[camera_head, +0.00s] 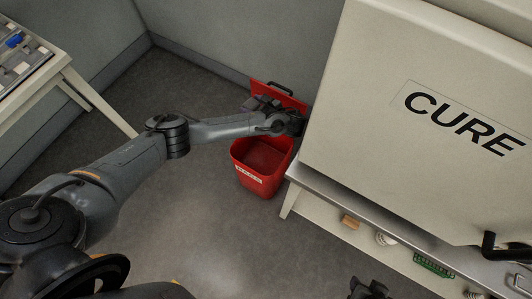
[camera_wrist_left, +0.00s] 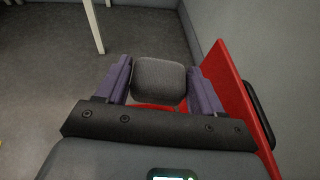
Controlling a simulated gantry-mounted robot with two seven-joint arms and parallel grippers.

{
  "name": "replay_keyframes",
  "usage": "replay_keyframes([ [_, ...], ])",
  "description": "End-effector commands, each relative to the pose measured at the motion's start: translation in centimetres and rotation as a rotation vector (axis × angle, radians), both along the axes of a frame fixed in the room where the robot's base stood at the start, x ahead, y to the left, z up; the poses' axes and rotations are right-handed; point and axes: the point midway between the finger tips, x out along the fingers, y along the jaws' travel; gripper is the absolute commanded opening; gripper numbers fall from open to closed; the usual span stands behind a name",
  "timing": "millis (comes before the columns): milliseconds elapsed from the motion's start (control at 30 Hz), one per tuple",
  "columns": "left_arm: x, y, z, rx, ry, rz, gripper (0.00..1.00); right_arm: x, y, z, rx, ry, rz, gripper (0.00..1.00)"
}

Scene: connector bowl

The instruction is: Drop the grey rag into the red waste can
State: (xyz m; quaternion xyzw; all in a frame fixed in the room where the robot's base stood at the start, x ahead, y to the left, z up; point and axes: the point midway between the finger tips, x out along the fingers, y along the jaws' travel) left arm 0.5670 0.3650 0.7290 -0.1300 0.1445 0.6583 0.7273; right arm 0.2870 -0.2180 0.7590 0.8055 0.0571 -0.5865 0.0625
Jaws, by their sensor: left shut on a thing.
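The red waste can (camera_head: 240,157) stands on the floor left of the cabinet, with its lid (camera_head: 297,101) raised at the back. My left gripper (camera_head: 259,104) is above the can's back part, near the open lid. In the left wrist view, the left gripper (camera_wrist_left: 158,82) is shut on the grey rag (camera_wrist_left: 158,78), a dark rounded piece between purple fingers. Red of the can shows just below the rag, and the lid (camera_wrist_left: 238,88) rises at right. I cannot make out the rag in the head view. My right gripper (camera_head: 369,289) shows only partly at the bottom edge.
A large pale cabinet marked CURE (camera_head: 400,140) stands close to the can's right, above a metal-edged bench (camera_head: 350,200). A shelf beneath holds a green board (camera_head: 433,265) and small parts. A pale table (camera_head: 45,85) is at far left. The floor between is clear.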

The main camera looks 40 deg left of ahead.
Motion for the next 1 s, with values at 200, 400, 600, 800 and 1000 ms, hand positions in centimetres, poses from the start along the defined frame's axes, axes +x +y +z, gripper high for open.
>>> replay_keyframes([
  [200,-1.5,-1.9,-8.7,-0.002,0.000,0.015,0.38,0.0,-0.1,-5.7,-0.004,0.000,0.003,0.43],
  [400,-2.2,-3.9,-12.2,-0.001,-0.002,-0.005,0.38,0.0,-0.1,-8.0,-0.004,0.000,0.003,0.43],
  [600,-2.6,-4.2,-13.6,-0.001,-0.002,-0.008,0.38,0.0,-0.1,-9.0,-0.004,0.000,0.002,0.43],
  [800,-2.6,-4.2,-14.7,-0.001,-0.002,-0.008,0.38,0.0,0.0,-10.1,0.000,-0.001,0.000,0.43],
  [1000,-2.6,-4.2,-16.5,-0.001,-0.001,-0.008,0.38,0.0,0.1,-12.2,0.004,-0.001,-0.002,0.43],
])
